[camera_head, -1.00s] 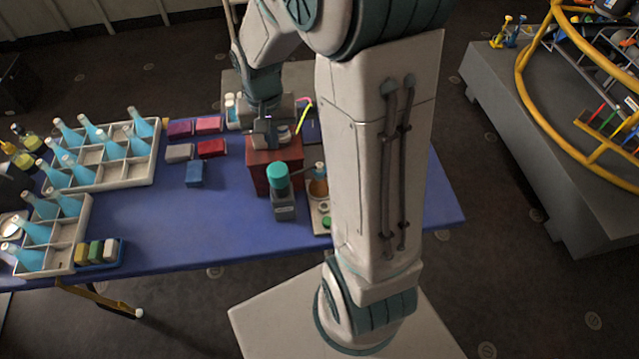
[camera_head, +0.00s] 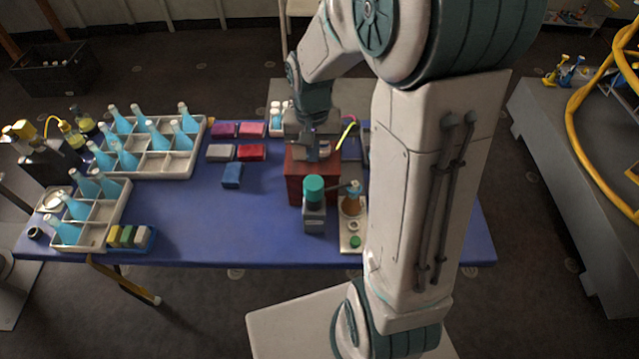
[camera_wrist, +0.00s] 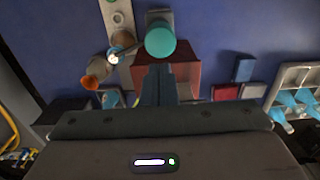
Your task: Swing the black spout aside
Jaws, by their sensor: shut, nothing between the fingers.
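The dispenser (camera_head: 314,213) is a grey block with a teal round cap (camera_head: 314,187) on the blue table. Its thin black spout (camera_head: 338,187) points right, towards the top of an amber bottle (camera_head: 351,204). In the wrist view, the spout (camera_wrist: 133,50) runs left from the teal cap (camera_wrist: 160,40) to the bottle's pale top (camera_wrist: 114,55). My gripper (camera_wrist: 158,68) is shut and empty, with dark fingers over the red-brown box (camera_wrist: 188,72). It is apart from the spout, behind the dispenser in the head view (camera_head: 312,150). My arm hides the table's right part.
The red-brown box (camera_head: 297,187) stands behind the dispenser. A pale tray (camera_head: 350,228) holds the bottle and a green cap. Bottle crates (camera_head: 187,160), coloured blocks (camera_head: 232,176) and sponges (camera_head: 128,237) lie left. The table (camera_head: 220,225) is clear left of the dispenser.

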